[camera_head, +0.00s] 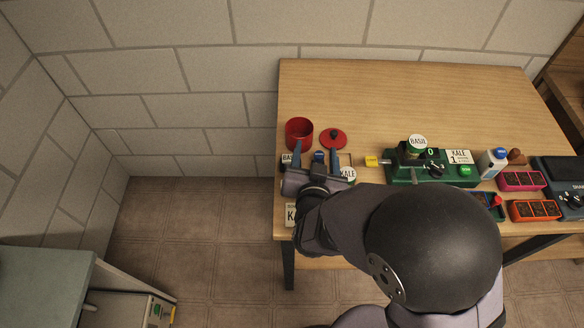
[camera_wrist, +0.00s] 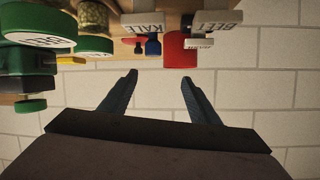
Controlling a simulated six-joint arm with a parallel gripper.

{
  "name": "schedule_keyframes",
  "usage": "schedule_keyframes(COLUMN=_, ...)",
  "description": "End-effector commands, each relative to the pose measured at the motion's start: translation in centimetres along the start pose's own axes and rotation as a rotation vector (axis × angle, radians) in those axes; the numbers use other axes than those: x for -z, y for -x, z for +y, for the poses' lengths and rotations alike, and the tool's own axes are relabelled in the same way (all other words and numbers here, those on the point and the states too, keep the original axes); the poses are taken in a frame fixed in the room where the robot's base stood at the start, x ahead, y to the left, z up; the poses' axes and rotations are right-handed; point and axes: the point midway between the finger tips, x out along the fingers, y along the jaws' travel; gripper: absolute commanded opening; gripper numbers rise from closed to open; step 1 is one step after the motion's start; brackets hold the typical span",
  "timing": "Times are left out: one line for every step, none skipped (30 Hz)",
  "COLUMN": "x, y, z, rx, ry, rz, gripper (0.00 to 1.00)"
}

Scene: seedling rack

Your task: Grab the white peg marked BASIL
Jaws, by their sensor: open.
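My gripper (camera_head: 315,154) is open at the left end of the table, its two fingers pointing toward the back. In the wrist view the fingers (camera_wrist: 160,80) are apart with nothing between them. A white label (camera_head: 287,159) beside the left finger seems to start with BA; the gripper partly hides it, so I cannot tell whether it is the BASIL peg. In the wrist view, white pieces show upside down: one seems to read KALE (camera_wrist: 148,27) and one BEET (camera_wrist: 216,18). Both lie beyond the fingertips. No whole BASIL peg is clear there.
A red cup (camera_head: 299,133) and red lid (camera_head: 333,138) stand just behind the fingers. A round BASIL top (camera_head: 417,142) sits on the green device (camera_head: 405,180). A white bottle (camera_head: 491,163) and pink rack (camera_head: 521,181) stand right. The table's back (camera_head: 420,95) is clear.

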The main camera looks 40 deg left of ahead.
Motion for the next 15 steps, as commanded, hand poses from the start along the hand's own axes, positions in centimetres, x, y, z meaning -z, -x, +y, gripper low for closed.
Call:
schedule_keyframes(x=-2.3, y=0.5, z=-1.6, rx=0.026, ry=0.049, rz=-0.004, gripper=0.56)
schedule_keyframes(x=-3.0, y=0.8, z=-2.2, rx=0.034, ry=0.071, rz=-0.003, gripper=0.56)
schedule_keyframes(x=-3.8, y=1.2, z=-2.9, rx=0.045, ry=0.099, rz=-0.001, gripper=0.56)
schedule_keyframes(x=-4.3, y=1.4, z=-3.4, rx=0.052, ry=0.115, rz=0.001, gripper=0.56)
schedule_keyframes(x=-4.7, y=1.7, z=-3.7, rx=0.057, ry=0.131, rz=0.002, gripper=0.56)
schedule_keyframes(x=-5.2, y=1.9, z=-4.2, rx=0.064, ry=0.148, rz=0.003, gripper=0.56)
schedule_keyframes(x=-5.5, y=2.1, z=-4.4, rx=0.068, ry=0.158, rz=0.005, gripper=0.56)
schedule_keyframes(x=-5.7, y=2.2, z=-4.6, rx=0.071, ry=0.167, rz=0.006, gripper=0.56)
schedule_keyframes(x=-5.9, y=2.4, z=-4.8, rx=0.075, ry=0.176, rz=0.007, gripper=0.56)
schedule_keyframes(x=-6.0, y=2.5, z=-4.9, rx=0.076, ry=0.180, rz=0.007, gripper=0.56)
schedule_keyframes(x=-6.1, y=2.5, z=-5.0, rx=0.077, ry=0.183, rz=0.008, gripper=0.56)
schedule_keyframes(x=-6.2, y=2.6, z=-5.0, rx=0.077, ry=0.186, rz=0.008, gripper=0.56)
schedule_keyframes(x=-6.2, y=2.6, z=-5.1, rx=0.078, ry=0.187, rz=0.009, gripper=0.56)
schedule_keyframes(x=-6.2, y=2.6, z=-5.1, rx=0.078, ry=0.187, rz=0.009, gripper=0.56)
schedule_keyframes(x=-6.1, y=2.5, z=-5.0, rx=0.077, ry=0.186, rz=0.009, gripper=0.56)
